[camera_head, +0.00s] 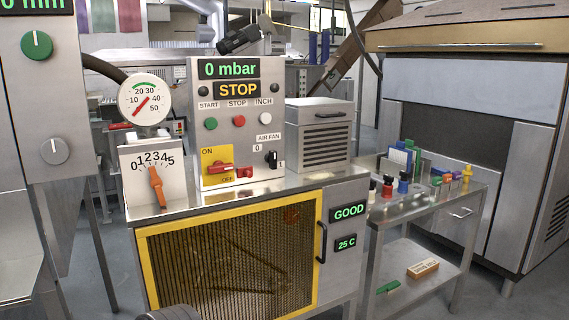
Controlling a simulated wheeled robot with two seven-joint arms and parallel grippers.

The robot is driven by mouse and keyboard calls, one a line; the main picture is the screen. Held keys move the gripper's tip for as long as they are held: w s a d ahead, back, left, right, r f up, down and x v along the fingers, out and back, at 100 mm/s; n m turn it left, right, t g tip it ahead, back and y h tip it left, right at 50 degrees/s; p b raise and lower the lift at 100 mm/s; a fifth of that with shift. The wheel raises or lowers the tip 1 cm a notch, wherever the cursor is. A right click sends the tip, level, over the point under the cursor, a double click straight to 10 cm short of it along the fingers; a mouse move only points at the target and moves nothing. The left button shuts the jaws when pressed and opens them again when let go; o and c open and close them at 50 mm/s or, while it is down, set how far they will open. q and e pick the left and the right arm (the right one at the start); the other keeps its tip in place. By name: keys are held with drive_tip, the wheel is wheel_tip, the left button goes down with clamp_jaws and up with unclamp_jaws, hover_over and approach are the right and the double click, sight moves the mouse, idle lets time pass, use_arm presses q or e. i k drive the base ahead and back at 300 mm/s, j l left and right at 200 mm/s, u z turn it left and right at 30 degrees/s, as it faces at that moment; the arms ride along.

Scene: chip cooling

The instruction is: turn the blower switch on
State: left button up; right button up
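A control panel (240,98) stands on the metal cabinet, with displays reading "0 mbar" and "STOP". At its lower right is a small black rotary switch (272,159) labelled AIR FAN, with a 0 at its upper left and a 1 at its lower right. The knob looks roughly upright; its exact position is too small to tell. A red ON/OFF switch (219,168) on a yellow plate is at the lower left. No label reads "blower". Neither gripper can be made out. A grey rounded part at the bottom edge may be mine.
A dial plate (177,158) with an orange lever and a pressure gauge (145,100) stand left of the panel. A vented metal box (319,136) stands right. A yellow-framed mesh door (150,255) is below. A side table (421,205) holds small bottles.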

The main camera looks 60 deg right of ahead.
sight(270, 158)
drive_tip(key=z, duration=2)
drive_tip(key=i+l, duration=0.15)
drive_tip(key=l, duration=0.35)
drive_tip(key=i+l+u, duration=0.1)
drive_tip(key=l, duration=0.35)
drive_tip(key=i+l, duration=0.15)
drive_tip(key=l, duration=0.35)
drive_tip(key=i+l, duration=0.15)
drive_tip(key=l, duration=0.35)
drive_tip(key=i+l+u, duration=0.1)
drive_tip(key=l, duration=0.4)
drive_tip(key=i+l, duration=0.1)
drive_tip(key=l, duration=0.4)
drive_tip(key=i+l+u, duration=0.1)
drive_tip(key=l, duration=0.4)
